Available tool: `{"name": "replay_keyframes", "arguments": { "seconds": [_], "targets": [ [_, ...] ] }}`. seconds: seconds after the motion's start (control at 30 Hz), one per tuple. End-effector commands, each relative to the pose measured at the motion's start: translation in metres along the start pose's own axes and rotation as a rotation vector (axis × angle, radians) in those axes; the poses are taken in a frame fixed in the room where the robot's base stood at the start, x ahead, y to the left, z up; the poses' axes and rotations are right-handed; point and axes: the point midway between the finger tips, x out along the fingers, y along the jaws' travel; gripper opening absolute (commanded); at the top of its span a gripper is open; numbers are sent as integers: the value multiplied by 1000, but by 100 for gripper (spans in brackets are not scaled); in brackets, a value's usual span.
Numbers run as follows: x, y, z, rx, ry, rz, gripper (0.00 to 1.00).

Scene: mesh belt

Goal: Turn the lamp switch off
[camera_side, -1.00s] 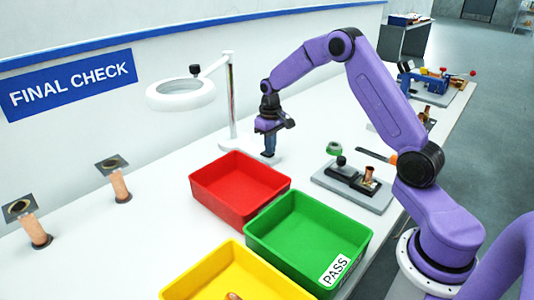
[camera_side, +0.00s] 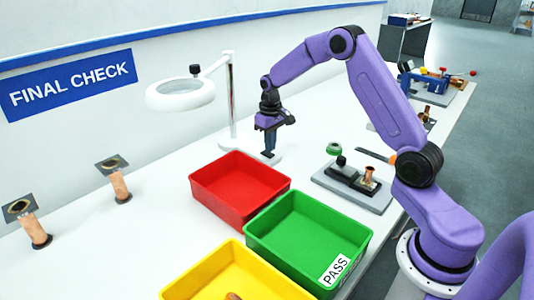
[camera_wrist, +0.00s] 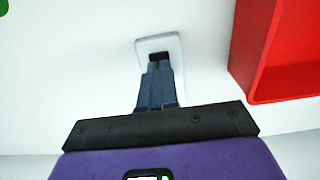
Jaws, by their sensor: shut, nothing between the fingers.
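The lamp (camera_side: 180,94) is a white ring head on an arm and upright post at the back of the table. A pale rounded plate at the foot of the post shows in the wrist view (camera_wrist: 175,43), with a dark part (camera_wrist: 158,56) on it that looks like the switch. My gripper (camera_side: 269,155) points down over this plate, right of the post. In the wrist view its two fingers (camera_wrist: 158,66) are together and empty, their tips at or just above the dark part. Contact and the switch's position cannot be told.
A red bin (camera_side: 240,185) stands close in front of my gripper, with a green bin (camera_side: 308,238) and a yellow bin (camera_side: 235,275) nearer. A grey fixture board (camera_side: 352,190) lies to the right.

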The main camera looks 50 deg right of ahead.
Motion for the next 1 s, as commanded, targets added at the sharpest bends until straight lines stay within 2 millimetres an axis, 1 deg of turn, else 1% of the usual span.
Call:
{"name": "replay_keyframes", "arguments": {
  "seconds": [0.3, 0.7, 1.0],
  "targets": [
    [-23, 0, -1, 0, 3, 0, 0],
    [-48, 0, 0, 1, 1, 0, 0],
    [-52, 0, 0, 0, 1, 0, 0]
  ]
}}
